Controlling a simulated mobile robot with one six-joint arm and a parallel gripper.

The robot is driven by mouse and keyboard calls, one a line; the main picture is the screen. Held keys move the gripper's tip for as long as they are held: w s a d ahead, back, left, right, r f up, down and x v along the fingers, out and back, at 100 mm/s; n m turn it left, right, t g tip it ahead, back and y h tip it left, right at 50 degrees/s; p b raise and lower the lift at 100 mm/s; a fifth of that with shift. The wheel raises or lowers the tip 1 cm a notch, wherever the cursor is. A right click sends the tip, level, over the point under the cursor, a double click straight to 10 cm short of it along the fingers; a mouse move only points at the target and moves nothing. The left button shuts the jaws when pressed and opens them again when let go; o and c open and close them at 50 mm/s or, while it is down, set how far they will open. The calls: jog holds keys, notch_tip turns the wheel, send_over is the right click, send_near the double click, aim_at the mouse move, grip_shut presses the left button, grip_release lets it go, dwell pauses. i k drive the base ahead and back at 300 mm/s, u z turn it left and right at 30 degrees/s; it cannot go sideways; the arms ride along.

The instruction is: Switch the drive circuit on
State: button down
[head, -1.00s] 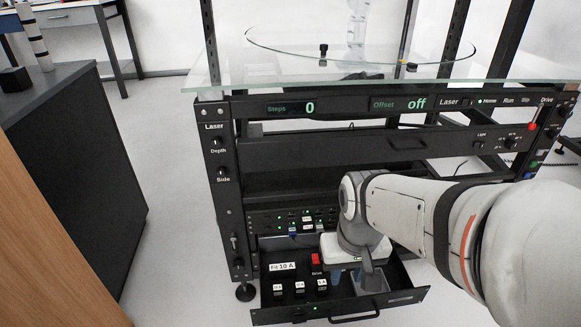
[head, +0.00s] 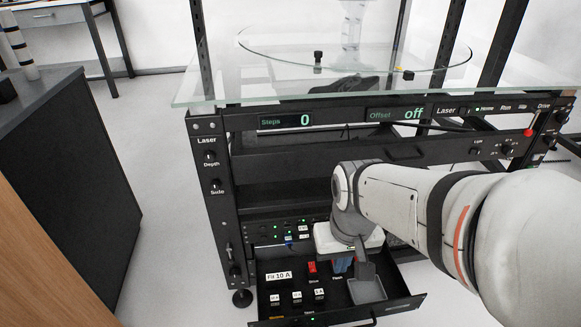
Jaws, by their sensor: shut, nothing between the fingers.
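A red switch (head: 312,267) sits in the open drawer (head: 400,303) low on the rack; the small lettering below it reads "Drive" in the earlier head frame. I cannot tell its on or off position. The white hand hides part of the drawer's rear. A label (head: 279,276) reading "Fit 10 A" is left of the switch.
Three white-topped fuse-like blocks (head: 297,297) stand in front of the label. The rack's panel display (head: 304,120) reads Steps 0, Offset off. A glass top (head: 220,90) overhangs above. A dark cabinet (head: 75,190) stands left.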

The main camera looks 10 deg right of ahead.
aim_at(311, 264)
jog(key=z, duration=0.05)
jog(key=k, duration=0.5)
jog(key=u, duration=1.4)
jog(key=k, duration=0.6)
jog(key=z, duration=1.3)
jog(key=i, duration=1)
jog(key=z, duration=0.05)
